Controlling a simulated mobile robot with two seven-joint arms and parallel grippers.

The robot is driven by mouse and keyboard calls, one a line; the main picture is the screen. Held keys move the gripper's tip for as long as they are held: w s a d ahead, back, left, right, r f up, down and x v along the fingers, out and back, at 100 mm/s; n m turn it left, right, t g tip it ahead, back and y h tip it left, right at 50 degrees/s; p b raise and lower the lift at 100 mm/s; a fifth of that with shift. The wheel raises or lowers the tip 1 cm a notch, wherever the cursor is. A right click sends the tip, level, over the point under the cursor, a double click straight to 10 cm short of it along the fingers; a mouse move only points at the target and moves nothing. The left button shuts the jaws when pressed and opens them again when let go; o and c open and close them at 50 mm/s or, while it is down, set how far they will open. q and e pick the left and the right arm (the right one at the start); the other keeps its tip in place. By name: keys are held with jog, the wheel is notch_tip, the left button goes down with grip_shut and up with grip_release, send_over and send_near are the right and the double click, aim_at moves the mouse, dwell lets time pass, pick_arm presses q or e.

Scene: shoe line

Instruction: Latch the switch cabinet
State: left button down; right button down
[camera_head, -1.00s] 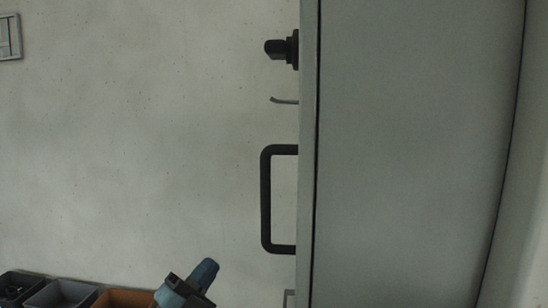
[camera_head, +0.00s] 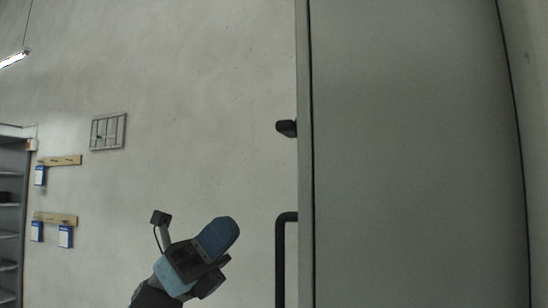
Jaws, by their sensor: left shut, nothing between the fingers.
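The switch cabinet (camera_head: 410,150) is a tall grey box filling the right of the head view, seen from its side. A black knob-like latch (camera_head: 286,128) sticks out to the left from its front edge. Below it a black bar handle (camera_head: 281,260) stands out from the same edge, its lower part cut off by the frame. My left gripper (camera_head: 218,238) is at the bottom centre, to the left of the handle and below the latch, apart from both. It is shut and empty. My right gripper is not in view.
A pale wall fills the background, with a small barred panel (camera_head: 108,131) on it. At the far left stand grey shelving (camera_head: 12,220) and wooden rails (camera_head: 58,161) with blue-and-white items. The space left of the cabinet front looks clear.

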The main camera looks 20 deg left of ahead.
aim_at(287, 131)
pick_arm(q)
jog(key=shift+a, duration=0.1)
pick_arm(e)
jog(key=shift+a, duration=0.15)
